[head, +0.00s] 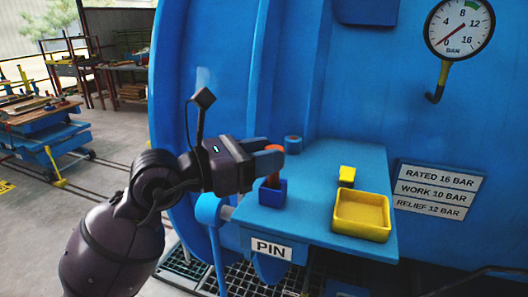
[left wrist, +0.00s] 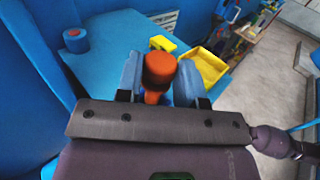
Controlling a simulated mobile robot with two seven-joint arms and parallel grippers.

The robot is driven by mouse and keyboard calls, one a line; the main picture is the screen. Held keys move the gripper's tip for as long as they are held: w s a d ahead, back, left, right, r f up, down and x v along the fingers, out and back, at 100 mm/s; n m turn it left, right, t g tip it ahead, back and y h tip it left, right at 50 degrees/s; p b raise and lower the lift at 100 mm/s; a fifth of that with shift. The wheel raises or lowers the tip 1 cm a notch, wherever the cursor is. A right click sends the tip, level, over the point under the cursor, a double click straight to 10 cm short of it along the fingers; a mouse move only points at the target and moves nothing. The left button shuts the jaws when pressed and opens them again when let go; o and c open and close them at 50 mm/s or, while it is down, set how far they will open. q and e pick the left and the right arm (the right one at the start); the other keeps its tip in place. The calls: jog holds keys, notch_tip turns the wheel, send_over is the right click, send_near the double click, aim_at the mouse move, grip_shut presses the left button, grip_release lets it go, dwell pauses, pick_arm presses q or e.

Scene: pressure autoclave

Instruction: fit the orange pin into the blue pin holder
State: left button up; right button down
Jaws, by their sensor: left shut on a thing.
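The orange pin (head: 273,180) stands about upright between the blue fingers of my left gripper (head: 268,161), which is shut on it. The pin's round head shows between the fingers in the left wrist view (left wrist: 160,69). The blue pin holder (head: 272,194) is a small square block on the blue shelf, near its left edge and above the PIN label. The pin's lower end is at the holder's top opening; I cannot tell how deep it sits. In the left wrist view the holder is mostly hidden behind the pin and fingers. My right gripper is not in view.
The blue shelf (head: 322,160) also carries a yellow tray (head: 362,233), a small yellow block (head: 347,176) and a short blue cylinder with a reddish top (head: 293,144). The large blue vessel wall rises behind. A pressure gauge (head: 459,28) hangs upper right.

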pick_arm(q)
jog(key=shift+f, duration=0.4)
jog(key=shift+f, duration=0.25)
jog(key=shift+f+b, duration=0.35)
jog(key=shift+f, duration=0.3)
jog(key=o, duration=0.7)
jog(key=shift+c, duration=0.2)
jog(key=o, duration=0.4)
